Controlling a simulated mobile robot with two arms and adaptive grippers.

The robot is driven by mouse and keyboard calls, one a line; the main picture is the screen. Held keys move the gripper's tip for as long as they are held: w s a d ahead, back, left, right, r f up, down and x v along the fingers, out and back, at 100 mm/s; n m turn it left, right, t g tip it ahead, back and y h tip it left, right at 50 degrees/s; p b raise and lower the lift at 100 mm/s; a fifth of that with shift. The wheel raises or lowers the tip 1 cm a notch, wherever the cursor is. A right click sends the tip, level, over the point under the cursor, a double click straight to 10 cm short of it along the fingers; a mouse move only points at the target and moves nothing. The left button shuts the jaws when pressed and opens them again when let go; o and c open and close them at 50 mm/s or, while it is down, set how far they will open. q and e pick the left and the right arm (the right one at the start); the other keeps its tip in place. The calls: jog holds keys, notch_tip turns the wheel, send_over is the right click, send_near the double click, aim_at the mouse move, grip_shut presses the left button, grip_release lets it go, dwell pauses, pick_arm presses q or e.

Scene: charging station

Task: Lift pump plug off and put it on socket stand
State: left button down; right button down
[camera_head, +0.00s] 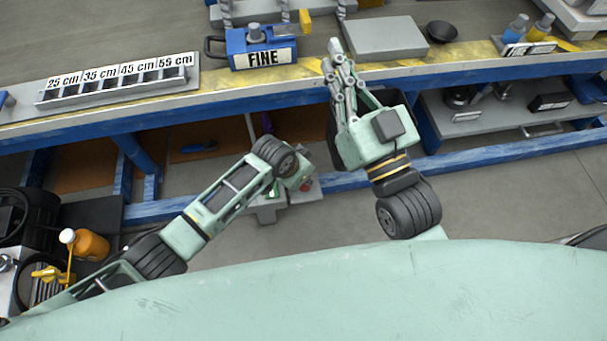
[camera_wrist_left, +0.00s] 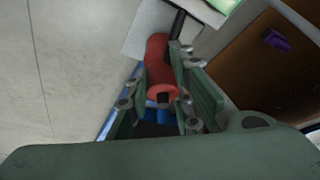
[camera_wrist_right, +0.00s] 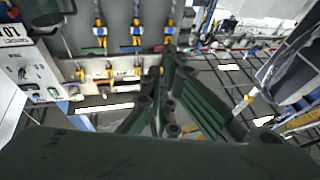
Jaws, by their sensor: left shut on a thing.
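In the left wrist view a red cylindrical piece with a dark square opening, likely the pump plug (camera_wrist_left: 160,72), sits between the fingers of my left gripper (camera_wrist_left: 165,95), which is shut on it. In the head view my left arm reaches down in front of the bench, and its wrist hides most of its gripper; a bit of red shows beside it. A grey stand-like piece (camera_head: 268,213) is below that wrist; I cannot tell whether it is the socket stand. My right gripper (camera_head: 336,62) is shut and empty, raised over the bench edge; its fingers also show in the right wrist view (camera_wrist_right: 165,75).
The bench carries a labelled cm rack (camera_head: 120,82), a blue FINE box (camera_head: 262,52), a grey block (camera_head: 385,38) and bottles (camera_head: 528,28). Blue rails (camera_head: 350,180) run below it. An orange bottle (camera_head: 90,244) stands at lower left. Grey floor is open at lower right.

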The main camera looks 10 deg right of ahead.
pick_arm(q)
jog(key=shift+f+b, duration=0.35)
jog(key=shift+f, duration=0.25)
jog(key=c, duration=1.9)
grip_release()
jog(key=o, duration=0.4)
pick_arm(e)
jog(key=shift+s+r+t+y, duration=0.2)
jog(key=shift+s+r+t, duration=0.2)
jog(key=shift+r, duration=0.4)
jog(key=shift+s+r+t+y, duration=0.2)
jog(key=shift+s+r+t, duration=0.2)
jog(key=shift+r, duration=0.35)
pick_arm(q)
jog(key=shift+o, duration=0.2)
